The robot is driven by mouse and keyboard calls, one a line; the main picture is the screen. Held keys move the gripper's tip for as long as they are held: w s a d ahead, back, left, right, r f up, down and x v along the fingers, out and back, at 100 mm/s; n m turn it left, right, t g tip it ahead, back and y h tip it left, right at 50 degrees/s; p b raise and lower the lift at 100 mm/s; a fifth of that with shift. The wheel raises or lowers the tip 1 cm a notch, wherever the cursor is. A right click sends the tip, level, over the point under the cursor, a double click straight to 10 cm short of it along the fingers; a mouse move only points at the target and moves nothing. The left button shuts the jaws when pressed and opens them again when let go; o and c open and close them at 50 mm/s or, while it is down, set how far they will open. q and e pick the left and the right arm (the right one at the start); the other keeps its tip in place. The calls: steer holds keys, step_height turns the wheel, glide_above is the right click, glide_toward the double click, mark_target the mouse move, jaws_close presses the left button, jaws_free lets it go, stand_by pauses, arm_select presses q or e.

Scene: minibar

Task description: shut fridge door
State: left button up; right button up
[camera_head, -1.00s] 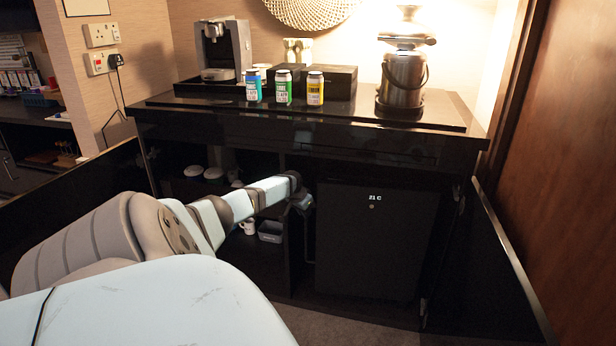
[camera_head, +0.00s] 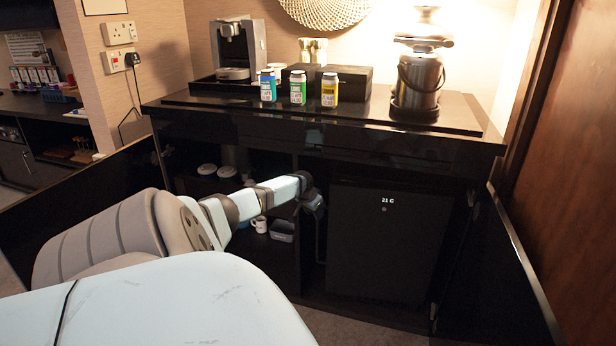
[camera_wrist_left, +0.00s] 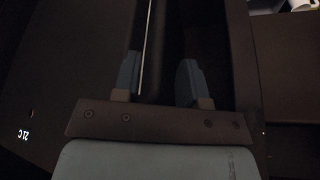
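The fridge door (camera_head: 388,250) is a black panel with a lit "21 C" display, low in the right half of the cabinet. It looks shut or nearly shut; I cannot tell if a gap remains. In the wrist view the door face (camera_wrist_left: 50,90) fills the left side, with its display at the lower left. My left gripper (camera_head: 318,212) is at the door's left edge in the head view. In the wrist view its two fingers (camera_wrist_left: 158,80) are apart, with a thin bright edge line between them near the left finger. Contact is too dark to tell. My right gripper is not in view.
The black cabinet's left door (camera_head: 75,205) and right door (camera_head: 492,275) stand open. Shelves left of the fridge hold a mug (camera_head: 259,224) and a grey bin (camera_head: 282,231). Cans (camera_head: 298,88), a coffee machine (camera_head: 238,50) and an urn (camera_head: 420,75) stand on top.

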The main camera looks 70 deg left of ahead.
arm_select(q)
steer(key=p+v, duration=0.5)
steer(key=v, duration=0.7)
steer(key=shift+p, duration=0.3)
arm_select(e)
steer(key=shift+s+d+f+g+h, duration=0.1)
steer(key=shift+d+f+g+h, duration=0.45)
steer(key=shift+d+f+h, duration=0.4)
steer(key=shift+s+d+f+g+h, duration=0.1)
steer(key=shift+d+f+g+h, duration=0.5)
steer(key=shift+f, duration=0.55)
arm_select(q)
steer(key=shift+s, duration=0.1)
